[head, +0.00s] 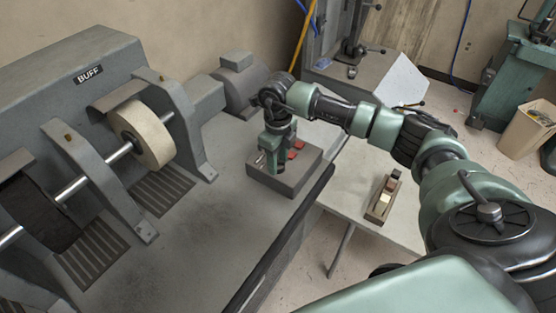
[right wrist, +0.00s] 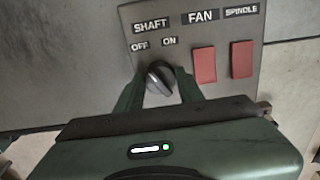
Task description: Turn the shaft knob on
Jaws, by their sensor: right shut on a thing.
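The grey control box (head: 312,163) stands on the bench of the buffing machine in the head view. Its panel (right wrist: 267,20) fills the upper part of the right wrist view, with SHAFT, FAN and SPINDLE labels. The dark shaft knob (right wrist: 160,78) sits below the OFF and ON labels. Its ridge looks slanted, but I cannot tell surely which label it points to. My right gripper (right wrist: 160,88) has one finger on each side of the knob and is shut on it. In the head view my right gripper (head: 272,160) hides the knob. My left gripper is out of view.
Two red switches, the fan switch (right wrist: 204,66) and spindle switch (right wrist: 241,59), sit close right of the knob. The buffing wheel (head: 147,135) and its shaft are at the left.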

